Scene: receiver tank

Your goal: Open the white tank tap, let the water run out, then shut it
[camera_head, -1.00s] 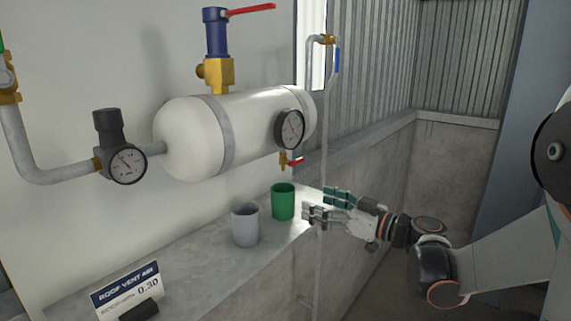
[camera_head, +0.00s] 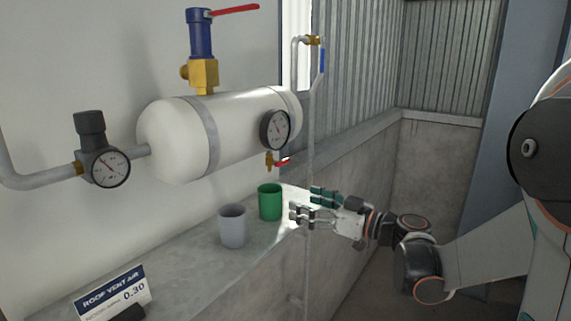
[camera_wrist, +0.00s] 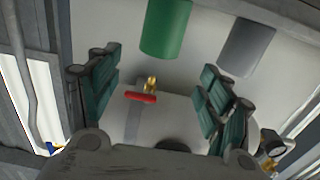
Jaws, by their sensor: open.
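The white tank (camera_head: 235,125) hangs level on the wall in the head view. Its tap (camera_head: 272,161) is a small brass valve with a red handle under the tank's right end. In the wrist view the red handle (camera_wrist: 141,97) shows between my fingers, with the white tank (camera_wrist: 175,115) behind it. My gripper (camera_head: 305,205) is open and empty, right of and below the tap and apart from it. A green cup (camera_head: 270,202) stands on the ledge below the tap. No running water can be made out.
A grey cup (camera_head: 232,226) stands left of the green one on the concrete ledge (camera_head: 190,262). A sign reading "ROOF VENT AIR 0.30" (camera_head: 112,292) stands at the front. Gauges (camera_head: 275,130) and a blue valve with a red lever (camera_head: 200,40) are fitted around the tank.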

